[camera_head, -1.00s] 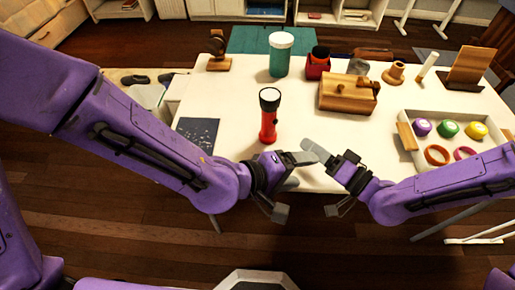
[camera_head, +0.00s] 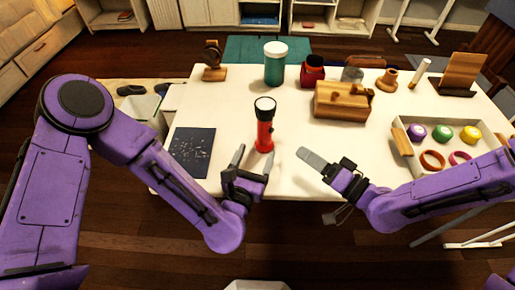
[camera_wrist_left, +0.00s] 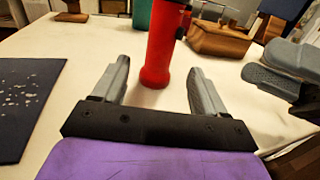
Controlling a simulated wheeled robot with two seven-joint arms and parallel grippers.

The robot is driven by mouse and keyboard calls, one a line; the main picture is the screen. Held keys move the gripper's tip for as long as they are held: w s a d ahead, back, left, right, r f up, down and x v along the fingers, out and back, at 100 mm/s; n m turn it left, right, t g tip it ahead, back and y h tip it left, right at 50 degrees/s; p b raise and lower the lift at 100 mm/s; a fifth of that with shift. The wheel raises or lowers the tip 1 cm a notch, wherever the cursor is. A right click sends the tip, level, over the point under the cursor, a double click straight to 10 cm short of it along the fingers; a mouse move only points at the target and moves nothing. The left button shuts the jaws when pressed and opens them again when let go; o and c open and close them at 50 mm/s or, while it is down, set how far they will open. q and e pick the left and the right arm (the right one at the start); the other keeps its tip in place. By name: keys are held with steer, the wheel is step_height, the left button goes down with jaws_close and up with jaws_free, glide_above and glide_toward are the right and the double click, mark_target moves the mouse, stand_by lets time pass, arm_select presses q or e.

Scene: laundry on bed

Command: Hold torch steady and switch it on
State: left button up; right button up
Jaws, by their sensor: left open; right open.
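A red torch (camera_head: 265,132) with a black head and a pale lens on top stands upright on the white table (camera_head: 300,180). My left gripper (camera_head: 254,165) is open at the table's front edge, just in front of the torch. In the left wrist view the red torch body (camera_wrist_left: 160,45) stands beyond and between the two open fingers (camera_wrist_left: 155,85), apart from them; its top is cut off. My right gripper (camera_head: 318,165) is open and empty, to the right of the torch near the front edge. Its finger also shows in the left wrist view (camera_wrist_left: 275,80).
A dark blue speckled sheet (camera_head: 192,152) lies left of the torch. A teal jar (camera_head: 275,68) with a white lid and a wooden box (camera_head: 342,108) stand behind. The table around the torch is clear.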

mark_target(266, 129)
arm_select(q)
steer(key=x, duration=1)
steer(key=c, duration=1.2)
arm_select(e)
steer(key=shift+c, duration=0.3)
jaws_close()
stand_by(0.6)
